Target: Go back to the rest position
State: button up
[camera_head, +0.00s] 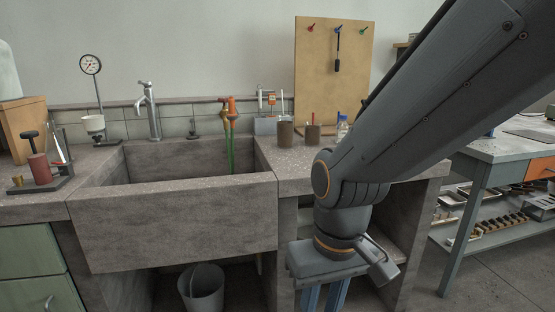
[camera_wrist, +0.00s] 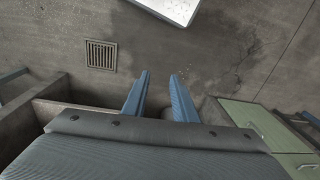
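My gripper (camera_head: 323,298) hangs in front of the concrete bench (camera_head: 92,228), right of the sink, with its blue fingers pointing down and cut off by the lower picture edge. In the wrist view my gripper (camera_wrist: 159,75) shows two blue fingers apart with nothing between them. Bare, stained floor (camera_wrist: 190,55) lies beyond the fingertips. My arm reaches in from the upper right and hides part of the bench's right end.
The sink (camera_head: 185,165) has a tap (camera_head: 149,110). A grey bucket (camera_head: 203,289) stands beneath it. A pegboard (camera_head: 308,70) and brown cups (camera_head: 285,134) are behind my arm. A side table (camera_head: 500,150) stands right. A floor drain (camera_wrist: 101,55) and green cabinet (camera_wrist: 250,118) show below.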

jog(key=s+d+r+m+p, duration=0.2)
jog(key=d+r+m+p, duration=0.1)
jog(key=d+r+p, duration=0.9)
notch_tip(320, 180, up, 3)
jog(key=p, duration=0.6)
jog(key=shift+s+h+p, duration=0.2)
jog(key=shift+h+p, duration=0.15)
jog(key=shift+h, duration=0.05)
jog(key=shift+r, duration=0.1)
